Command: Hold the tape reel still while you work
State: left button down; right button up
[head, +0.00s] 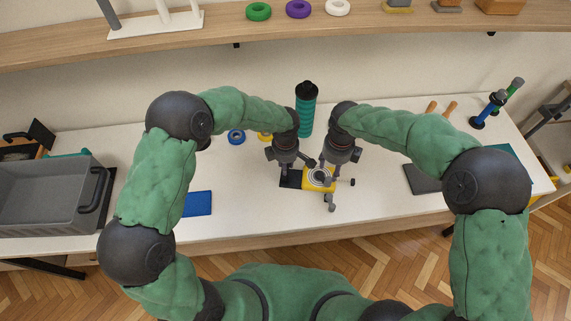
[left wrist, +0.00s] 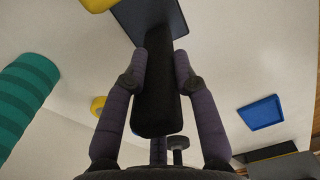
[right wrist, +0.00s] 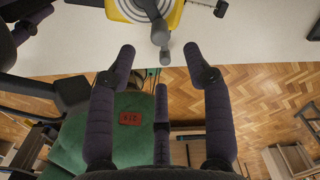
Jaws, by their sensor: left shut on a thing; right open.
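The tape reel (head: 317,185) has a yellow body with a spiral-marked round face and lies on the white table. Its face also shows at the top of the right wrist view (right wrist: 128,8), with a grey crank knob (right wrist: 160,32). My left gripper (head: 291,172) is shut on a black handle (left wrist: 157,105) at the reel's left side; the handle runs to a dark plate in the left wrist view. My right gripper (right wrist: 158,58) is open and empty. In the head view it (head: 331,178) is over the reel's right side, partly hiding the reel.
A teal ribbed cylinder (head: 306,112) stands behind the reel. A blue ring (head: 236,137) and a yellow ring lie behind left. A blue tray (head: 198,204) and a grey crate (head: 45,205) are left. A dark grey plate (head: 422,179) is right. The shelf (head: 225,30) runs behind.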

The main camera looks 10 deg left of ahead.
notch_tip(320, 180, up, 9)
dwell(0.3)
jog(key=shift+c, duration=0.4)
jog(key=n, duration=1.6)
send_over(329, 179)
notch_tip(329, 179, down, 5)
jog(key=n, duration=0.2)
jog(key=f+n, duration=0.1)
jog(key=n, duration=0.1)
jog(key=f+n, duration=0.1)
jog(key=n, duration=0.1)
jog(key=shift+w, duration=0.2)
jog(key=n, duration=0.2)
jog(key=f+n, duration=0.1)
jog(key=n, duration=0.1)
jog(key=shift+s+f+n, duration=0.1)
jog(key=shift+n, duration=0.3)
jog(key=n, duration=0.1)
jog(key=f+n, duration=0.1)
jog(key=n, duration=0.1)
jog(key=shift+f, duration=4)
